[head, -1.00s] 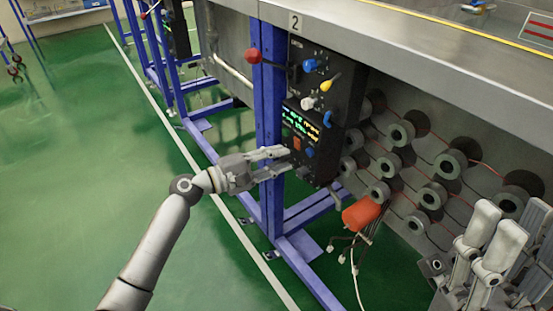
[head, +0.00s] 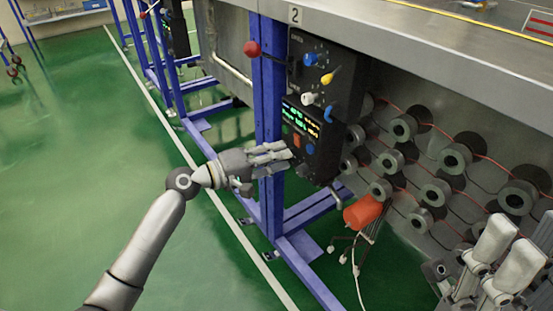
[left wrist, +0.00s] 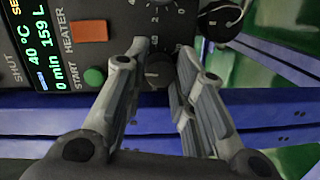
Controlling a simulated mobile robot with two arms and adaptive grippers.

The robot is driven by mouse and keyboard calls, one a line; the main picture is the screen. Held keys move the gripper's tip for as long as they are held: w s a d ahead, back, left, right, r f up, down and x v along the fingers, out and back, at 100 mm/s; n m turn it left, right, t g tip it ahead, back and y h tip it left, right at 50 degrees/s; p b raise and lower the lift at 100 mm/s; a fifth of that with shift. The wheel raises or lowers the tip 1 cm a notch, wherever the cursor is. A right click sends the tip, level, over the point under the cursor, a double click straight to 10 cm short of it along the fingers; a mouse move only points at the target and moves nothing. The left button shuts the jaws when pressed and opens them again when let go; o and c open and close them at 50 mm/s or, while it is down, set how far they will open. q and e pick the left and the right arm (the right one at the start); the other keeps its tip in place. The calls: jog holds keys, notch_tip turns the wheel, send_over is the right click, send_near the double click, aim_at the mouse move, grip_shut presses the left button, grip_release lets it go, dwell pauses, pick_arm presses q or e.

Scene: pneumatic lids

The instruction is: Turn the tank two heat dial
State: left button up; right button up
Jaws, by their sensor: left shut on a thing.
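The tank two control box (head: 319,100) is black and hangs under the bench edge, below a plate marked 2 (head: 295,15). My left gripper (head: 284,160) is at the lower left of the box, its fingers pointing at the face. In the left wrist view a dark round dial (left wrist: 158,72) with a number scale sits between the fingertips, and the gripper is shut on it. The dial is mostly hidden in the head view. The lit display (left wrist: 43,50) reads 40 °C, 159 L and 0 min. My right gripper (head: 500,255) is at the lower right, away from the box.
A blue frame post (head: 268,110) stands just left of the box. Grey spools (head: 403,128) and an orange cylinder (head: 363,212) are to the right. Green floor lies open at left.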

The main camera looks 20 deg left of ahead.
pick_arm(q)
jog(key=m+y+b, duration=0.1)
jog(key=m, duration=0.7)
jog(key=shift+f+m+t+y+b, duration=0.1)
jog(key=shift+m+t+y+b, duration=0.2)
jog(key=shift+m+y+b, duration=0.1)
dwell(0.5)
jog(key=o, duration=0.7)
jog(key=shift+o, duration=0.2)
